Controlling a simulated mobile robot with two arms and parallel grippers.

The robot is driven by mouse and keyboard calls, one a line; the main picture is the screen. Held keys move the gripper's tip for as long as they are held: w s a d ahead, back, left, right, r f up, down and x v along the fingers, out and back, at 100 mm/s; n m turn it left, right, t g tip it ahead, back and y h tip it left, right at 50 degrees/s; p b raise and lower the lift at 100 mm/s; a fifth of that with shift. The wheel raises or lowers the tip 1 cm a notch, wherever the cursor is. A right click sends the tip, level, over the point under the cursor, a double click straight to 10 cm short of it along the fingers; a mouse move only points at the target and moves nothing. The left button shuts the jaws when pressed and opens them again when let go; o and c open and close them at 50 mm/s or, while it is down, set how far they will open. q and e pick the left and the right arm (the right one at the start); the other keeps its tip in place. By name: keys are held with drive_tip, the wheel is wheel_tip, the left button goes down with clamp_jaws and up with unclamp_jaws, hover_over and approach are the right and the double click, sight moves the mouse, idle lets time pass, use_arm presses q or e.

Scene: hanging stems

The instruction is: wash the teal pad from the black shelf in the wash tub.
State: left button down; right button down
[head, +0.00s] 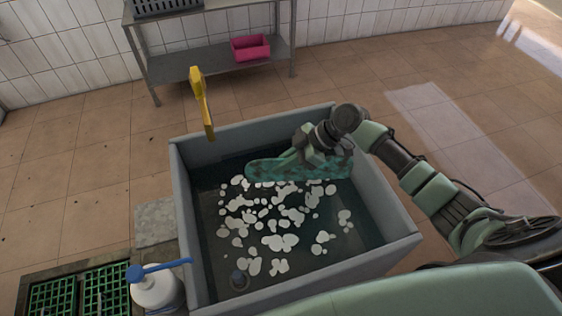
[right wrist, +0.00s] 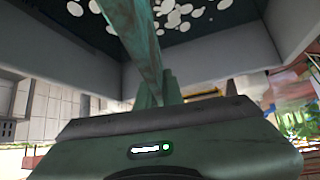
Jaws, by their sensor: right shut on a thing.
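The teal pad (head: 270,170) is long and flat with dark mottling. My right gripper (head: 312,158) is shut on it and holds it inside the grey wash tub (head: 395,250), toward the back right. The pad appears to be over or at the dark water with white foam patches; I cannot tell whether it touches the water. In the right wrist view the pad (right wrist: 138,40) stretches away from the gripper, edge-on, beside the foam. My left gripper is not in view. I cannot make out a black shelf.
A yellow-handled thing (head: 203,105) stands at the tub's back edge. A metal rack (head: 190,72) with a pink bin (head: 250,48) stands by the tiled wall.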

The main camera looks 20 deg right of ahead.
wheel_tip(320, 180, down, 18)
drive_tip(key=b, duration=1.4)
drive_tip(key=shift+b, duration=0.4)
drive_tip(key=shift+s+d+b, duration=0.2)
drive_tip(key=shift+d+b, duration=1.5)
drive_tip(key=shift+d, duration=1.05)
idle(0.6)
